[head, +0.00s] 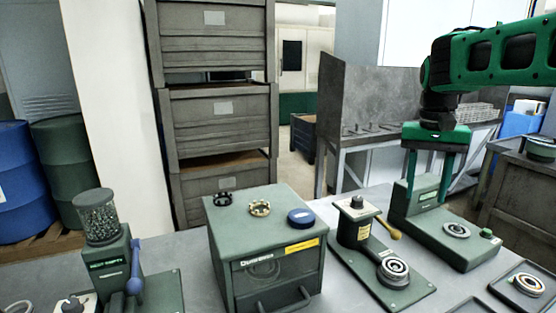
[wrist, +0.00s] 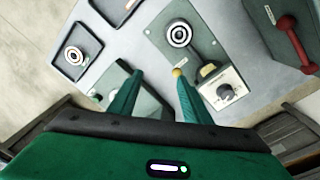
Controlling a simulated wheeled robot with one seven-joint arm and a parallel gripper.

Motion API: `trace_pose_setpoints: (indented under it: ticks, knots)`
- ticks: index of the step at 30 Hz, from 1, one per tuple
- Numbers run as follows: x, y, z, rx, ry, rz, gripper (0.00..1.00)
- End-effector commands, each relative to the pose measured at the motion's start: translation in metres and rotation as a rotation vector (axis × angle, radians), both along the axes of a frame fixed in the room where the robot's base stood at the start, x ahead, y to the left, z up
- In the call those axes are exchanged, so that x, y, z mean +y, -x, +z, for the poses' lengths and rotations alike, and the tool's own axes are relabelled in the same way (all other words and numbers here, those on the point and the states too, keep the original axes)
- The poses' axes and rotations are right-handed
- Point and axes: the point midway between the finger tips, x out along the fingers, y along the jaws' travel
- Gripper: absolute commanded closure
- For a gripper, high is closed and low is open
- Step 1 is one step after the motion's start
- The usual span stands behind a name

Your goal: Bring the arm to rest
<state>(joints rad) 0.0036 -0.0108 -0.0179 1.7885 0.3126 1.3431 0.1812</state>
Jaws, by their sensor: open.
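My gripper (head: 428,180) hangs pointing down at the right of the head view, in front of a green device with a small display (head: 428,195). I cannot tell whether it touches that device. Its two green fingers are apart, with nothing held between them. My green and black arm reaches in from the upper right. In the wrist view my gripper (wrist: 158,76) also shows its fingers spread over the grey worktop, with the green device (wrist: 148,105) partly hidden behind them.
A drawer box (head: 262,285) carries two rings and a blue lid. Right of it stands a plate fixture with a yellow-tipped lever (head: 394,234). A hopper device (head: 100,220) is at the left. A small tray (head: 528,284) holds a ring part. Stacked grey crates (head: 218,110) stand behind.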

Motion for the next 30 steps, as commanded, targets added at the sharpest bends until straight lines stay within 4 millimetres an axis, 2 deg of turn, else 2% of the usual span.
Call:
trace_pose_setpoints:
  ticks: [1, 6, 10, 12, 15, 18, 21, 30]
  knots:
    - [-0.016, 0.027, -0.008, 0.003, 0.003, -0.012, 0.56]
    - [-0.054, 0.109, -0.044, 0.009, 0.000, -0.031, 0.56]
    - [-0.068, 0.173, -0.078, 0.010, -0.018, -0.043, 0.56]
    - [-0.070, 0.205, -0.097, 0.008, -0.033, -0.047, 0.56]
    - [-0.068, 0.241, -0.121, 0.005, -0.053, -0.049, 0.56]
    - [-0.064, 0.265, -0.138, 0.002, -0.068, -0.050, 0.56]
    - [-0.061, 0.277, -0.148, -0.001, -0.076, -0.048, 0.56]
    - [-0.059, 0.281, -0.151, -0.001, -0.080, -0.048, 0.56]
